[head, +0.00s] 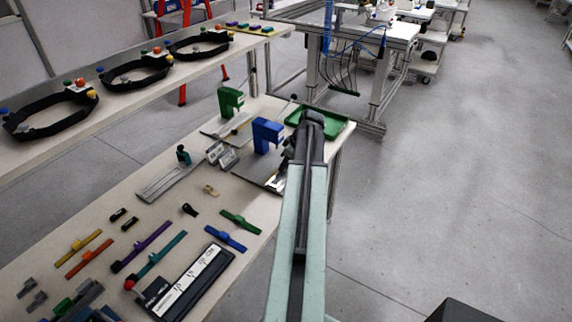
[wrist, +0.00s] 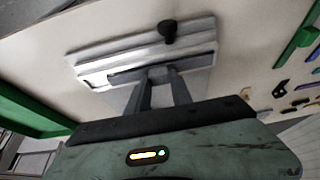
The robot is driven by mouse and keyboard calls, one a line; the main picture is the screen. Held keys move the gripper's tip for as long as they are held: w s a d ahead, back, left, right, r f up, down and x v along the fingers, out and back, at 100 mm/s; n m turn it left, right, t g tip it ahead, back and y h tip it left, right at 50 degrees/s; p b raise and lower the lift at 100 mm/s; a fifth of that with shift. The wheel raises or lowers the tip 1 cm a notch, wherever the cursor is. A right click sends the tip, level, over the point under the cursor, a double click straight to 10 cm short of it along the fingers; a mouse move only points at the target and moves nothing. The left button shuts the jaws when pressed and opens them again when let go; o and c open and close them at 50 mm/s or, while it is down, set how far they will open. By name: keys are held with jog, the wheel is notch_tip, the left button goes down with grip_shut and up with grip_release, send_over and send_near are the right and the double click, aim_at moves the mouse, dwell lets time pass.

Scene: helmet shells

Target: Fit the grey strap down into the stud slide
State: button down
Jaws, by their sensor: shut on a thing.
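In the wrist view my gripper (wrist: 161,80) is shut on the grey strap (wrist: 195,64), a long dark grey bar lying crosswise at the fingertips. Behind it in the picture is the stud slide (wrist: 95,63), a pale metal plate with raised ridges and a black knob (wrist: 167,29). The strap runs roughly along the slide's near edge. I cannot tell whether it touches the slide or hangs above it.
A green tray (head: 335,127) lies at the bench's far end. A green press (head: 231,101) and a metal slide (head: 165,183) stand to the left. Several coloured straps, including a purple one (head: 143,246), and a labelled box (head: 195,283) lie nearer. Open floor is to the right.

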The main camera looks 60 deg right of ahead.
jog(key=shift+f+b, duration=0.5)
jog(key=shift+f, duration=0.1)
jog(key=c, duration=1.1)
grip_release()
jog(key=shift+o, duration=0.2)
jog(key=shift+r, duration=0.15)
jog(key=p+v, duration=0.7)
jog(key=shift+s+r, duration=0.2)
jog(key=shift+r, duration=0.05)
